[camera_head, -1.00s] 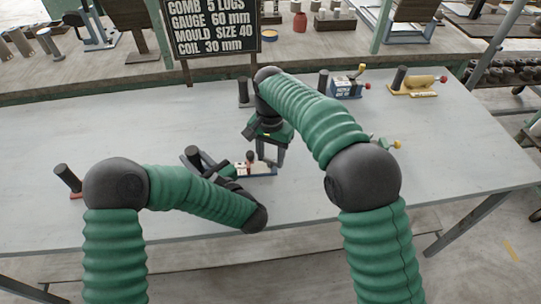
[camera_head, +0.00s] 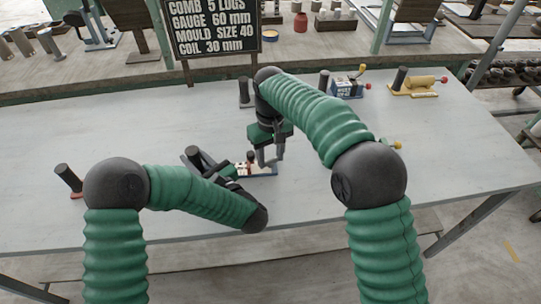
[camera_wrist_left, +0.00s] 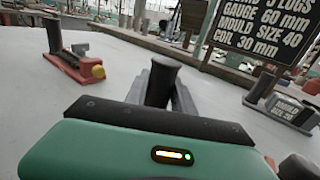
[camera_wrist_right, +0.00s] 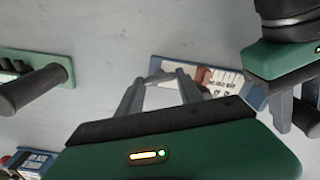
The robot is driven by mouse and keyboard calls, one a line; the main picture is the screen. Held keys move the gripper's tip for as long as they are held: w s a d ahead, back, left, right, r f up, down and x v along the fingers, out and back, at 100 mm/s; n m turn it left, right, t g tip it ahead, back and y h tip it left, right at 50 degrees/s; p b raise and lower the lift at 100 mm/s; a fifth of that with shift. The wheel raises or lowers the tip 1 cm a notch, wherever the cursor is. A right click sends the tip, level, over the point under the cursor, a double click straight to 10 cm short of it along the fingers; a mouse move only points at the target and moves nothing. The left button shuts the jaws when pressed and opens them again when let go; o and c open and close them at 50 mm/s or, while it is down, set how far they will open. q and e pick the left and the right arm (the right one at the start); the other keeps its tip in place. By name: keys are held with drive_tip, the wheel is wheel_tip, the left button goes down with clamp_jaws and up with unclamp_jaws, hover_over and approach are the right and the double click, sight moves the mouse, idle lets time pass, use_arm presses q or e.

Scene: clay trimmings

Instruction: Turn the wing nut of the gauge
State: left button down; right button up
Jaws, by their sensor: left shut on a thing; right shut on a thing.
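The gauge (camera_head: 262,170) is a low blue-based fixture with a white marked face and red parts. It lies on the table under my right gripper and also shows in the right wrist view (camera_wrist_right: 225,82). My left gripper (camera_wrist_left: 162,92) is shut around an upright black handle (camera_wrist_left: 163,78) at the gauge's left end. My right gripper (camera_wrist_right: 162,82) points down at the gauge, its two fingers astride a small part near the red piece. It also shows in the head view (camera_head: 271,160). The wing nut is too small and too covered to make out between the fingers.
A red fixture (camera_wrist_left: 75,65) with a black handle stands at the table's left. A blue fixture (camera_head: 347,88) and a yellow one (camera_head: 415,88) stand at the back right. The sign (camera_head: 212,30) stands behind the table.

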sight(270, 160)
drive_tip(key=shift+a+n, duration=0.1)
drive_tip(key=shift+n, duration=1)
drive_tip(key=o, duration=1.4)
wheel_tip(270, 160, up, 12)
drive_tip(key=shift+f, duration=0.1)
